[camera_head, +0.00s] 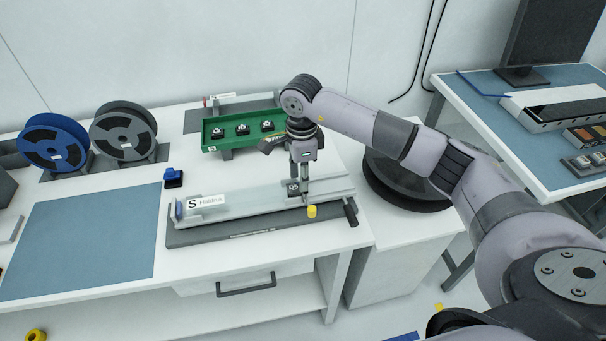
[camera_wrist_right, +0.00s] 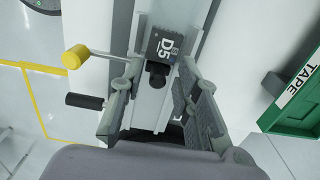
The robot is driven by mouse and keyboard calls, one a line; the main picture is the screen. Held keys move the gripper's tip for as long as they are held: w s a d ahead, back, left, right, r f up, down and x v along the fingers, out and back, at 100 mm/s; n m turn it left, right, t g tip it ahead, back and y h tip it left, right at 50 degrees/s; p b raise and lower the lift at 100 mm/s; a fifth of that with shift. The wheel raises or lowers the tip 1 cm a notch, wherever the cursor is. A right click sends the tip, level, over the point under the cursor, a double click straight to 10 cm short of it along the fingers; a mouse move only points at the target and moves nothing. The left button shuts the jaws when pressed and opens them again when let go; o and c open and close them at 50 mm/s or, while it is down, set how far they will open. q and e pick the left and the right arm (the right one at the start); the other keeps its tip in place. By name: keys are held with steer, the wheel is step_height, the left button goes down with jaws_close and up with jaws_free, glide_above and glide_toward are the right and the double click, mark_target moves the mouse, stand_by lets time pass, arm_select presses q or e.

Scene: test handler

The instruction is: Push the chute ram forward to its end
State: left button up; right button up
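The chute (camera_head: 245,198) is a long pale channel on a dark base at the bench's front, with an "S" label at its left end. A dark block marked D5 (camera_head: 293,188), which looks like the ram, sits near the channel's right end. In the right wrist view the D5 block (camera_wrist_right: 163,44) has a round black knob (camera_wrist_right: 157,76) facing me. My right gripper (camera_head: 303,181) is over the channel at the block. Its fingers (camera_wrist_right: 157,88) are spread on either side of the knob, with visible gaps. My left gripper is out of view.
A yellow-tipped lever (camera_head: 311,212) and a black handle (camera_head: 351,212) stick out at the chute's front right. A green tray (camera_head: 225,140) with several small parts is behind. A blue-topped block (camera_head: 173,177) stands left. The blue mat (camera_head: 90,235) is clear.

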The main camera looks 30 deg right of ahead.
steer(key=shift+o, duration=0.2)
steer(key=shift+d, duration=0.2)
step_height(320, 180, up, 12)
stand_by(0.3)
steer(key=shift+s+f, duration=0.1)
stand_by(0.4)
